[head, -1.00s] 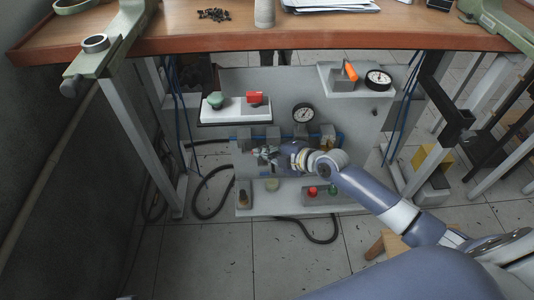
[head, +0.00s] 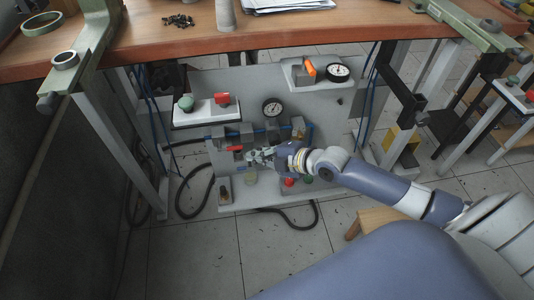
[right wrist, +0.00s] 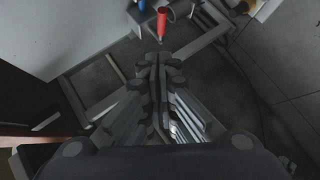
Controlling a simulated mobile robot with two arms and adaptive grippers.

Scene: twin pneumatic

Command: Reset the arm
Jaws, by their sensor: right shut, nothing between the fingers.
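My right arm (head: 380,184) reaches in from the right, under the wooden workbench, to the grey pneumatic panel. My right gripper (head: 252,156) is at the panel's front, its fingers together with nothing between them. A red handle (head: 235,149) is just left of the fingertips. In the right wrist view the shut gripper (right wrist: 157,62) points at a red handle (right wrist: 162,22) that is ahead of the fingertips and looks apart from them. My left gripper is not in view.
The workbench (head: 300,40) overhangs the panel (head: 330,110). A box with a green knob and red switch (head: 208,110), a gauge (head: 273,107) and an orange-handled valve (head: 309,67) sit around my gripper. A black hose (head: 195,205) and a wooden stool (head: 372,221) are nearby.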

